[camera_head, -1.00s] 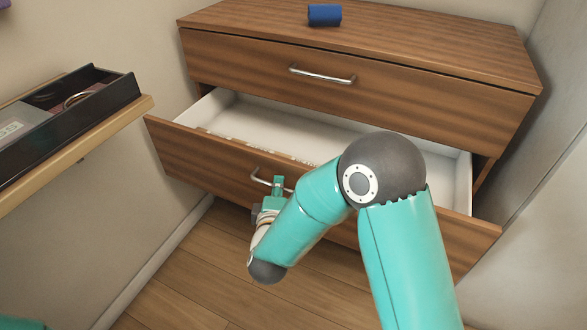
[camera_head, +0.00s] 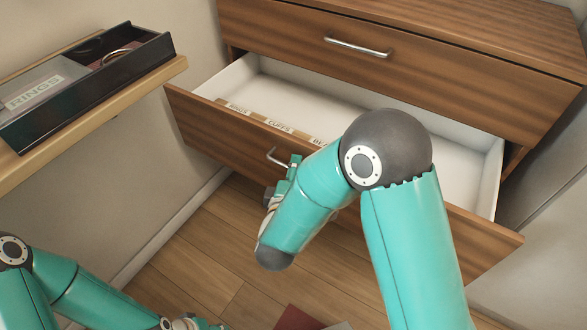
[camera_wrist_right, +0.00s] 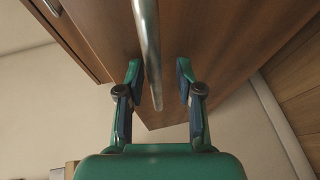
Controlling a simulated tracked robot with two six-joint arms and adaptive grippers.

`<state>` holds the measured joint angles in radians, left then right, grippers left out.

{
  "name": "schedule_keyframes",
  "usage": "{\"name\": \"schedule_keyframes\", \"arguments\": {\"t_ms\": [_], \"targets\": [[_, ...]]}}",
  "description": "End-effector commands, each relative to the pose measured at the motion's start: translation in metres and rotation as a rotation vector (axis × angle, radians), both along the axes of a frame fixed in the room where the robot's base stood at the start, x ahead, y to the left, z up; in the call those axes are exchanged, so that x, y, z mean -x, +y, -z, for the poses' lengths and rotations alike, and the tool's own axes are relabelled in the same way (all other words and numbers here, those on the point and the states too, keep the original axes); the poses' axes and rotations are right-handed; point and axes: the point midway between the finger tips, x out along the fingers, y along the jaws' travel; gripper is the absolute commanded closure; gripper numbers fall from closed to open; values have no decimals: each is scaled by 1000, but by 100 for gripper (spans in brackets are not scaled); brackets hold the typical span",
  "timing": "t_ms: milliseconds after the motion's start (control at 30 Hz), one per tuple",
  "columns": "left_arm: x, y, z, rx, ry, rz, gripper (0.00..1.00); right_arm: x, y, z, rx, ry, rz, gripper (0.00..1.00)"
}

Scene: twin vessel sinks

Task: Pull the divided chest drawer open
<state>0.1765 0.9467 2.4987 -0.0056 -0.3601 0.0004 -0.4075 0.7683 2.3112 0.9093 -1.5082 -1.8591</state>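The divided drawer (camera_head: 205,128) is the lower drawer of the wooden chest and stands pulled well out. Its white inside shows, with labels such as RINGS and CUFFS along the inside of its front. Its metal handle (camera_head: 276,158) is partly hidden by my right arm. My right gripper (camera_head: 283,180) is at this handle. In the right wrist view, its two fingers (camera_wrist_right: 158,72) stand apart on either side of the handle bar (camera_wrist_right: 147,45), with a visible gap at the right finger. My left gripper (camera_head: 195,323) is at the bottom edge, mostly cut off.
The closed upper drawer (camera_head: 450,80) has its own handle (camera_head: 357,47). A black tray (camera_head: 85,92) labelled RINGS sits on a wooden shelf (camera_head: 110,103) at the left. A red flat thing (camera_head: 300,318) shows at the bottom edge.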

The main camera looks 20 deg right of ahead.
Motion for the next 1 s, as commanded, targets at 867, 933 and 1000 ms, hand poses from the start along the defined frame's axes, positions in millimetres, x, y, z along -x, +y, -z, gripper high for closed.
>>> {"name": "schedule_keyframes", "arguments": {"t_ms": [867, 933, 1000], "targets": [[0, 0, -1, 0, 0, 0, 60, 63, 33, -14, 0, -4, -4, 63], [0, 0, -1, 0, 0, 0, 60, 65, 34, -14, -1, -4, -1, 63], [0, 0, -1, 0, 0, 0, 60, 65, 34, -14, -1, -4, -1, 63]]}}
